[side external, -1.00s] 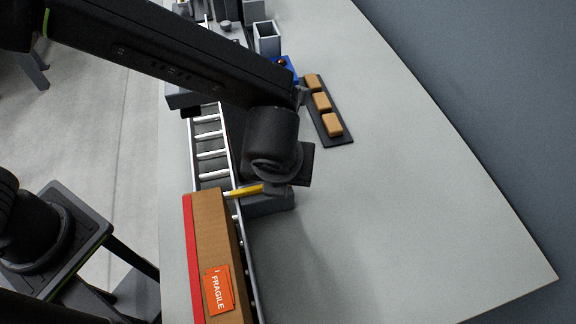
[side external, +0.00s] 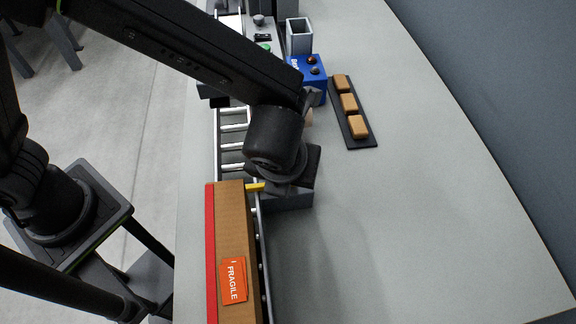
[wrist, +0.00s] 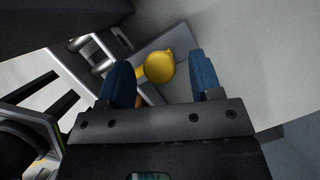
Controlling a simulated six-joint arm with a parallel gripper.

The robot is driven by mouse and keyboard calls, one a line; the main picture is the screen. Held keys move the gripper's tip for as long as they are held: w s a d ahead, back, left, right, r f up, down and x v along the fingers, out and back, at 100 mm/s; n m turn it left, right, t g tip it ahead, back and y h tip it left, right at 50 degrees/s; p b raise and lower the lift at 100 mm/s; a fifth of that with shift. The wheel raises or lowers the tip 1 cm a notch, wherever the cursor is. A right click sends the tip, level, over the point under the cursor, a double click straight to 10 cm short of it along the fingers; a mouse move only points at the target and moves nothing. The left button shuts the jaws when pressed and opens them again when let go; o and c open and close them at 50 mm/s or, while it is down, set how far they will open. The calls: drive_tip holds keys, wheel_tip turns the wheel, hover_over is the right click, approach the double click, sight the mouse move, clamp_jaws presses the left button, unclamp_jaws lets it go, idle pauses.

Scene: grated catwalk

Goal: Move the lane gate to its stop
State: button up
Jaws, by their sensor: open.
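The lane gate shows in the side external view as a short yellow bar (side external: 255,187) beside the roller lane, at the far end of a large carton. It sits by a grey block (side external: 288,201), and my wrist hides part of it. In the wrist view a round yellow knob (wrist: 160,67) lies between my fingertips, above a grey plate (wrist: 172,40). My gripper (wrist: 162,75) is open, with one blue finger on each side of the knob. I cannot tell whether either finger touches it. My wrist hides the fingers in the side external view.
A brown carton (side external: 236,225) with a red edge and a FRAGILE label lies along the roller lane (side external: 233,138). A black tray (side external: 364,141) with 3 tan blocks, a blue box (side external: 312,72) and a grey open container (side external: 299,37) stand beyond. The table's right side is clear.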

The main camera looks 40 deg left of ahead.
drive_tip(key=v, duration=1.4)
drive_tip(key=shift+w, duration=0.1)
